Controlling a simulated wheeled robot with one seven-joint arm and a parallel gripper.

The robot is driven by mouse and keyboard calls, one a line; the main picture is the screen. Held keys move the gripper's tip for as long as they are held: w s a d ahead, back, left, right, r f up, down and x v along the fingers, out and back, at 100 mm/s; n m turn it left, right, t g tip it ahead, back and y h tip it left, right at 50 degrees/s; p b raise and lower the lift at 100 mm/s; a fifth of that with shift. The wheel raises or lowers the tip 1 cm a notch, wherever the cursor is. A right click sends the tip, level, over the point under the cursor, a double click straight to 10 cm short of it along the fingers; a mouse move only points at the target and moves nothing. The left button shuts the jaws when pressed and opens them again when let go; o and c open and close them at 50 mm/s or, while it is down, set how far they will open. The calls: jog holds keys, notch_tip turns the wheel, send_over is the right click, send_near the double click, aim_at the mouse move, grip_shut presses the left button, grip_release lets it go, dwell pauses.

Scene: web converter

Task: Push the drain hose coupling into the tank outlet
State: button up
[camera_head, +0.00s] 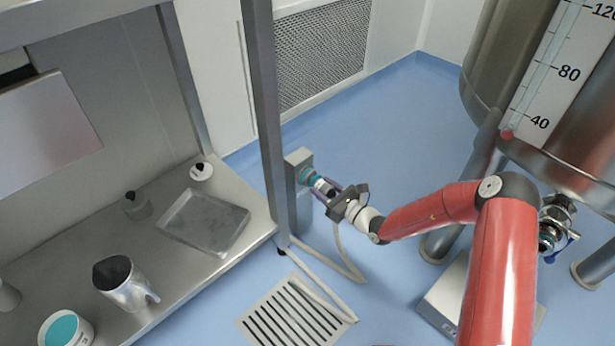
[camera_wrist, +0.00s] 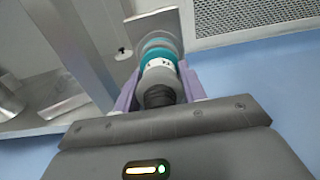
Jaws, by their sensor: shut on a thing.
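The drain hose coupling (camera_head: 319,183) is grey with a teal ring and a white label band. It sits at a grey bracket (camera_head: 299,160) on a post beside the bench; whether it is still seated there I cannot tell. My gripper (camera_head: 329,189) is shut on the coupling. In the wrist view, purple fingers lie on both sides of the coupling (camera_wrist: 160,75), its dark end towards me. A pale hose (camera_head: 346,255) hangs below towards the floor. The tank outlet (camera_head: 553,221), a metal fitting with a blue handle, is low on the right, partly behind my arm.
The steel tank (camera_head: 505,50) stands on legs at the right. A steel bench (camera_head: 180,270) at left holds a tray (camera_head: 205,222), a jug (camera_head: 122,284) and a tub (camera_head: 66,328). A floor drain grate (camera_head: 296,315) lies below the post. Blue floor between post and tank is open.

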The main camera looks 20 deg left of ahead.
jog(key=shift+p+v, duration=1.1)
jog(key=shift+v, duration=2.4)
